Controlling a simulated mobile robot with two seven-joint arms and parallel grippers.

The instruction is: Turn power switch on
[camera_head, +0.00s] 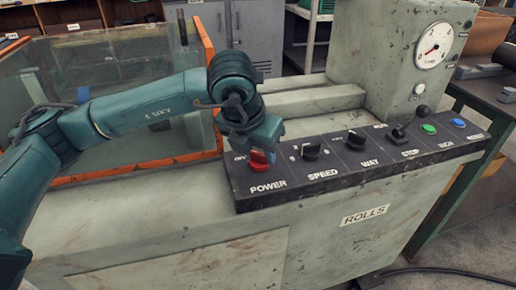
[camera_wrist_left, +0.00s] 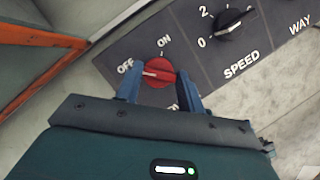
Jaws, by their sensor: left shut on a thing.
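The red power switch (camera_head: 258,163) is a round knob at the left end of the dark control panel (camera_head: 330,178), above the word POWER. In the left wrist view the red knob (camera_wrist_left: 158,71) has OFF to its left and ON above it. Its white mark points left, towards OFF. My left gripper (camera_head: 262,156) is over the switch from above. In the left wrist view the blue fingers of the left gripper (camera_wrist_left: 161,82) sit on either side of the knob, shut on it. My right gripper is not in view.
An orange-framed clear guard (camera_head: 210,60) stands behind my left arm. A gauge (camera_head: 434,46) is on the housing.

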